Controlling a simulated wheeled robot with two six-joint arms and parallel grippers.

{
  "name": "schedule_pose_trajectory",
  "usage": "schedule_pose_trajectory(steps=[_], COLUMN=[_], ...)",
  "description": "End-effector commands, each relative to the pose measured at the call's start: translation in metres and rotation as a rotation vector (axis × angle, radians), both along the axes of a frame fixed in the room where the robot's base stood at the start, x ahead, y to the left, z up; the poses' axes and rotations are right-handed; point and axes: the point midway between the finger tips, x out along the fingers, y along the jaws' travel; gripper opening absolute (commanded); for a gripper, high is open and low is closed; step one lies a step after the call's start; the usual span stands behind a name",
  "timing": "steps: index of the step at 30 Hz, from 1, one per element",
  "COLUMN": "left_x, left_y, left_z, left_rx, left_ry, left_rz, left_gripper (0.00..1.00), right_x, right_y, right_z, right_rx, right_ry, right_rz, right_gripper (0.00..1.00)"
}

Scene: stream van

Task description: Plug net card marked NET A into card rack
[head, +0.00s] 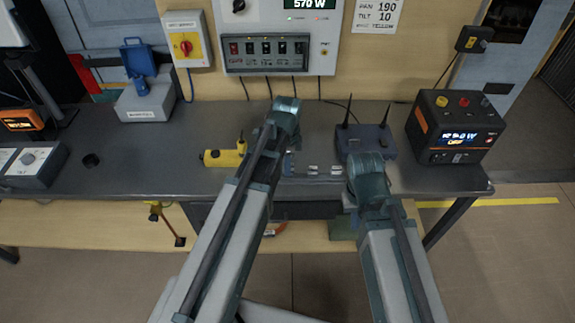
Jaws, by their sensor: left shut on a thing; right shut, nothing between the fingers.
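My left gripper (288,160) is over the middle of the dark bench, mostly hidden behind its own arm. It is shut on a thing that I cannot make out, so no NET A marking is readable. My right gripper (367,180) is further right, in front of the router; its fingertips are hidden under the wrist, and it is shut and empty. Between the two arms a low dark unit with small silvery pieces (313,169) lies on the bench. It may be the card rack, but it is partly covered and too small to tell.
A yellow tool (224,155) lies left of my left arm. A router with two antennas (376,139) stands behind my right gripper, and a black power unit (452,127) stands at the right end. A grey box with a blue connector (147,98) stands back left. The bench (150,165) is clear at left centre.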

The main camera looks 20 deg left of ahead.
Motion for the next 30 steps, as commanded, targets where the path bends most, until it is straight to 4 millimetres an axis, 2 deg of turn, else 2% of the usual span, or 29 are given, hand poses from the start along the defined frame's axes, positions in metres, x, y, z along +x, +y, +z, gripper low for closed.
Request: schedule_pose_trajectory(steps=[26, 27, 30], left_x=[0.0, 0.0, 0.0], left_y=[0.0, 0.0, 0.0], left_z=[-0.02, -0.018, -0.018], left_rx=[0.0, 0.0, 0.0], left_ry=[0.0, 0.0, 0.0], left_rz=[0.0, 0.0, 0.0], left_gripper=[0.0, 0.27, 0.45], right_x=[0.0, 0.0, 0.0], right_y=[0.0, 0.0, 0.0], right_z=[-0.02, -0.018, -0.018], right_rx=[0.0, 0.0, 0.0], right_ry=[0.0, 0.0, 0.0], right_rz=[0.0, 0.0, 0.0], right_gripper=[0.0, 0.0, 0.0])
